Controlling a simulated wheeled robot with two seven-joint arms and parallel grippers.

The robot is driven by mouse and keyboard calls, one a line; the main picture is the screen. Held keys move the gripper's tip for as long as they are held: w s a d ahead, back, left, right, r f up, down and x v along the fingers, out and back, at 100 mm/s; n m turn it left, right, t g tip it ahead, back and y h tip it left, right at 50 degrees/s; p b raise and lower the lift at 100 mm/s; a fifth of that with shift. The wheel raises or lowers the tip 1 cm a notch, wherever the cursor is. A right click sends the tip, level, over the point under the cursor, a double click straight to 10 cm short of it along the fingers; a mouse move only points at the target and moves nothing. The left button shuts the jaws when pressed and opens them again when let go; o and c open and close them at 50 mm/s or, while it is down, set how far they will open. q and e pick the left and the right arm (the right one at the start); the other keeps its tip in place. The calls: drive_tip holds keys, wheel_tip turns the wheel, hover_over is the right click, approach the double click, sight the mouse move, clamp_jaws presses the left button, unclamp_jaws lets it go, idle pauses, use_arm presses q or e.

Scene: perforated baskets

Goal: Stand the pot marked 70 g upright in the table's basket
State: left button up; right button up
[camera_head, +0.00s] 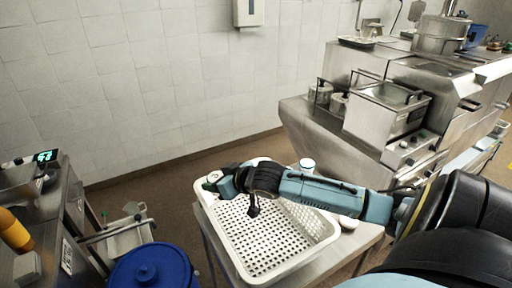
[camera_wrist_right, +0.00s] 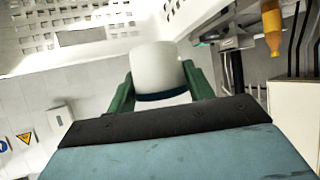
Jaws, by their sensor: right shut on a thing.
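My right gripper (camera_head: 211,183) reaches in from the right, over the far left corner of the white perforated basket (camera_head: 328,239). In the right wrist view its green fingers (camera_wrist_right: 157,88) are shut on a white round pot (camera_wrist_right: 157,66) with a dark blue band. No 70 g mark shows on the side I see, and I cannot tell from this view how the pot is tilted. The basket also shows at the top of the wrist view (camera_wrist_right: 75,27). Its visible floor is empty in the head view. My left gripper is not in view.
The basket stands on a metal table (camera_head: 364,233). A white pot with a blue rim (camera_head: 307,165) stands behind the basket, and a white round item (camera_head: 348,222) lies at its right. A blue lidded bin (camera_head: 151,268) and steel fryer units (camera_head: 385,110) flank the table.

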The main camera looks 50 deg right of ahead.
hover_over(240, 211)
drive_tip(key=f, duration=0.2)
drive_tip(key=shift+h, duration=0.3)
wheel_tip(240, 211, down, 5)
drive_tip(key=shift+d+f+p, duration=0.1)
drive_tip(key=shift+p, duration=0.3)
drive_tip(key=shift+f, duration=2.3)
drive_tip(key=o, duration=1)
drive_tip(key=shift+f, duration=0.1)
drive_tip(key=shift+s, duration=0.3)
drive_tip(key=v, duration=1.1)
drive_tip(key=shift+s+r, duration=0.15)
drive_tip(key=shift+r, duration=0.15)
